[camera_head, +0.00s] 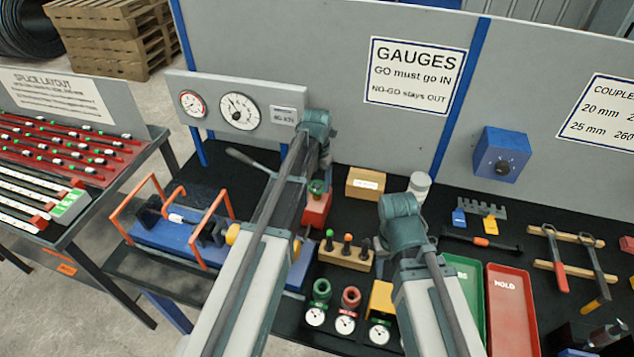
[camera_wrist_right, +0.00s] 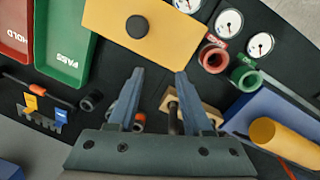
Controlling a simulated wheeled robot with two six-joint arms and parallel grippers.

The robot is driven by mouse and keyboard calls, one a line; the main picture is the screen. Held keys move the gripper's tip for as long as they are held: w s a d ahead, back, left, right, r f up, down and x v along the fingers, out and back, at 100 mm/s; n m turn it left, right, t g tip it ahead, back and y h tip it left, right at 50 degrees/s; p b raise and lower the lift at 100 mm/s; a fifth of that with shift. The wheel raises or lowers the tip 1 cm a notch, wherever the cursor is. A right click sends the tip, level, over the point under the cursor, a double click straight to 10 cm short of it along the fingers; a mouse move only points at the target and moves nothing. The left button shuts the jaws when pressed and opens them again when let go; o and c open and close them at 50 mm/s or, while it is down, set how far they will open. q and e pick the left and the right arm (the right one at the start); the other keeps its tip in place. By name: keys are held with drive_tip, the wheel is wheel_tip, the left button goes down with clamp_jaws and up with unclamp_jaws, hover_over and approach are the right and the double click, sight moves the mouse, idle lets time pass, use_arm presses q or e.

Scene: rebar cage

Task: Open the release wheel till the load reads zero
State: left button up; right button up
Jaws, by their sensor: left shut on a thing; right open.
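The small green release wheel (camera_head: 317,187) sits on a red block (camera_head: 316,209) beside the blue pull-test bed (camera_head: 165,238). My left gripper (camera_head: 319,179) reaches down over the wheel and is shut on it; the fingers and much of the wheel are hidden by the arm. The load dial (camera_head: 239,111) stands on a grey panel behind, beside a smaller red-rimmed dial (camera_head: 193,104). A plate (camera_head: 283,115) next to them seems to read 80 kN. My right gripper (camera_wrist_right: 158,85) is open and empty above the bench; the head view hides its fingers.
A wooden rack with plugs (camera_head: 345,253) stands between my arms. Dial gauges with green and red rings (camera_head: 346,322) and a yellow block (camera_head: 381,299) lie in front. Green (camera_head: 464,292) and red (camera_head: 513,310) trays lie right. An orange guard frame (camera_head: 207,230) rises over the test bed.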

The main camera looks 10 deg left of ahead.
sight(317, 186)
use_arm(q)
drive_tip(key=o, duration=1.4)
drive_tip(key=shift+c, duration=0.2)
wheel_tip(317, 186, up, 14)
drive_tip(key=p, duration=1.3)
drive_tip(key=shift+p, duration=0.4)
drive_tip(key=shift+f, duration=0.2)
